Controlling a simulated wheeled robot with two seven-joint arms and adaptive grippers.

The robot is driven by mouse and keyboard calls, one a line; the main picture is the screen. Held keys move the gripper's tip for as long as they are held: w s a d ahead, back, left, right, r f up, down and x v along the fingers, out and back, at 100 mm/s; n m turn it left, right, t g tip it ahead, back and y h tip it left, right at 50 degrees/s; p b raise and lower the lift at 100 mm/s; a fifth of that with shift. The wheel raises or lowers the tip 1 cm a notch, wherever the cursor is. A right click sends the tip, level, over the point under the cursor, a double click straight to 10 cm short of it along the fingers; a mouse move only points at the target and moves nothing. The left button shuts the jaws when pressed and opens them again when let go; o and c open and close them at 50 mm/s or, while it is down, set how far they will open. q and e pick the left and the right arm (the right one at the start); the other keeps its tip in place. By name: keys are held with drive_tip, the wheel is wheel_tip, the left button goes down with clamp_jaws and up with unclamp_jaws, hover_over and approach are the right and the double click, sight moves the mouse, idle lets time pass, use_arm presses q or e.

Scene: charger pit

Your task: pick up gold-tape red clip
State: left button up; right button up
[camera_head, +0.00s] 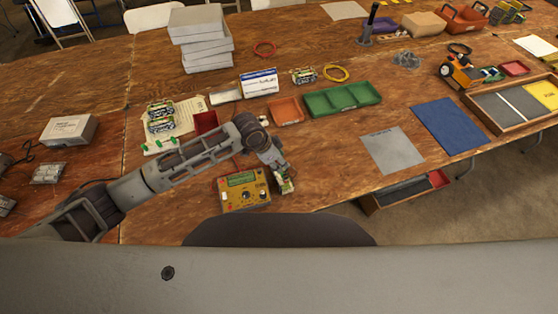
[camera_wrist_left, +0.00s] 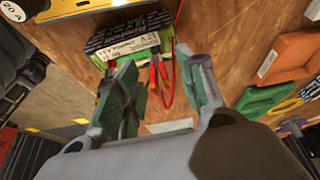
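My left gripper (camera_head: 284,180) hangs over the near table edge, just right of the yellow tester (camera_head: 243,191). In the left wrist view the left gripper (camera_wrist_left: 158,72) is open, with a green-faced pad on each side. Red clips (camera_wrist_left: 155,76) lie between and beyond the pads, against a dark, green-trimmed battery pack (camera_wrist_left: 135,40) with a white label. I cannot make out gold tape on them, nor whether a pad touches one. In the head view the clips are too small to tell. My right gripper is not in view.
Green trays (camera_head: 343,98) and an orange tray (camera_head: 286,110) stand behind the gripper. A grey mat (camera_head: 392,150) and a blue mat (camera_head: 448,126) lie to the right. A red tray (camera_head: 205,122) is partly behind my left arm. An open drawer (camera_head: 405,190) projects below the table edge.

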use_arm(q)
drive_tip(key=shift+d+f, duration=0.1)
drive_tip(key=shift+f, duration=0.05)
idle(0.3)
clamp_jaws()
drive_tip(key=shift+r, duration=5.05)
